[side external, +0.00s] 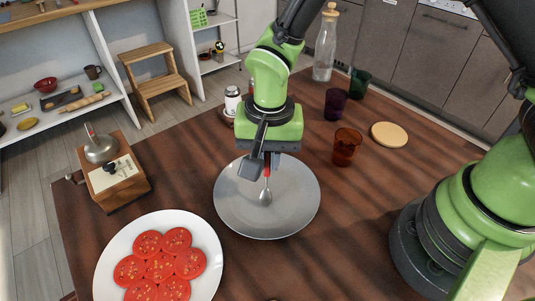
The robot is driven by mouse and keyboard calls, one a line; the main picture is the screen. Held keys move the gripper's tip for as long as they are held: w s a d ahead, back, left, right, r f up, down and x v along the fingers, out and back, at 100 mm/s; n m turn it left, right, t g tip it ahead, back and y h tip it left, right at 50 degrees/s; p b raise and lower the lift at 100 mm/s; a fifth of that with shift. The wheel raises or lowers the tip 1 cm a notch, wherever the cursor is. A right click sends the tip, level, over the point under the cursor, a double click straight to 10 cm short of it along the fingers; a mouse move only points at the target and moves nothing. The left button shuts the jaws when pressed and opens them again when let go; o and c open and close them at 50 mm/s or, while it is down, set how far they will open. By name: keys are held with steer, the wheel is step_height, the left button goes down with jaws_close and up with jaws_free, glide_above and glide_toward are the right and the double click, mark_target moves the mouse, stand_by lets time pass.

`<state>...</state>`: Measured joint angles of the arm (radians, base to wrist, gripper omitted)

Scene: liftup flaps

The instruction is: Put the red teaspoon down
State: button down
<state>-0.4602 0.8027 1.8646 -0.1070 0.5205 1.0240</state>
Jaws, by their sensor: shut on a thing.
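The red teaspoon (266,193) has a red handle and a metal bowl that points down. My gripper (265,166) is shut on the upper part of its handle. The spoon hangs roughly upright over the grey plate (235,212) in the middle of the table. I cannot tell whether the spoon's tip touches the plate. The top of the handle is hidden by the gripper.
A white plate of tomato slices (108,262) is at the front left, and a wooden grinder (113,183) stands behind it. An amber glass (346,147), a dark purple glass (334,104), a green glass (360,82), a bottle (325,50) and a round coaster (389,134) stand behind right. A white shaker (232,101) is behind the plate.

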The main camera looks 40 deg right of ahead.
mark_target(269, 162)
steer(key=shift+f, duration=0.2)
steer(key=c, duration=1.2)
jaws_free()
steer(key=shift+r, duration=0.1)
steer(key=s+d+r+n+t+y, duration=0.1)
steer(key=s+d+r, duration=0.15)
steer(key=r, duration=0.75)
steer(key=s+d+r+t, duration=0.2)
steer(key=d+r, duration=0.2)
steer(key=r, duration=0.7)
steer(key=s+d+r+n+t, duration=0.1)
steer(key=s, duration=0.2)
steer(key=s+d+n+t, duration=0.1)
steer(key=s+d, duration=0.1)
steer(key=s, duration=0.1)
steer(key=s+d+r+n+t, duration=0.1)
steer(key=s+d+t, duration=0.1)
steer(key=s, duration=0.1)
steer(key=shift+s+d+r+y, duration=0.1)
steer(key=shift+s+r+y, duration=0.2)
steer(key=shift+s, duration=0.1)
